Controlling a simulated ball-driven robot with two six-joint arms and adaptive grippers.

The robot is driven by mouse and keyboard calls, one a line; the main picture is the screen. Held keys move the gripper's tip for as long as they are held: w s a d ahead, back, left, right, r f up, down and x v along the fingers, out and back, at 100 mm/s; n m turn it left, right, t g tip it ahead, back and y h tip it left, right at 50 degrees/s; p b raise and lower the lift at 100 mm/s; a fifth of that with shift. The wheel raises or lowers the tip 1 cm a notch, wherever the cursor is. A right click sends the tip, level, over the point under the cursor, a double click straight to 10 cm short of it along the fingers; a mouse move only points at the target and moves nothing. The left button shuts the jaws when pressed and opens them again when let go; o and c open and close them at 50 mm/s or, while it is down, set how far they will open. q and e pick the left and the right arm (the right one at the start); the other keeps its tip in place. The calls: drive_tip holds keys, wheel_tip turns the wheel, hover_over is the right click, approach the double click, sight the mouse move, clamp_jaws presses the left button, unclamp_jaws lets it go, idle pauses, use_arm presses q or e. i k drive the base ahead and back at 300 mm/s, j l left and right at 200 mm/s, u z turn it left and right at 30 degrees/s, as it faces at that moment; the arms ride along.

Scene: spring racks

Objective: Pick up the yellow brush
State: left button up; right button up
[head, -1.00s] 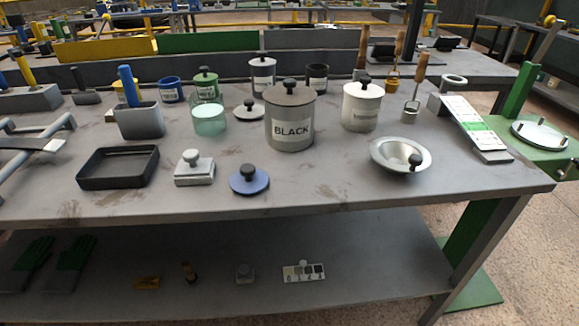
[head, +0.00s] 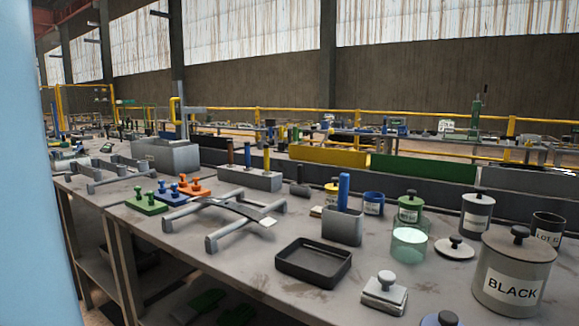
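An upright yellow handle (head: 267,160), which looks like the yellow brush, stands in a grey block holder (head: 262,183) on the workbench, left of the middle of the head view. Its lower end is hidden in the block. A blue handle (head: 247,155) and a brown handle (head: 230,153) stand in the same block, to its left. Neither of my grippers is in view.
In front of the holder is a grey metal frame (head: 225,238). A black tray (head: 313,283), a grey cup (head: 342,228) with a blue handle and a BLACK pot (head: 512,295) stand to the right. Green, blue and orange knobbed blocks (head: 147,206) stand left.

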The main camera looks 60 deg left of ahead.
sight(266, 147)
drive_tip(key=u, duration=2)
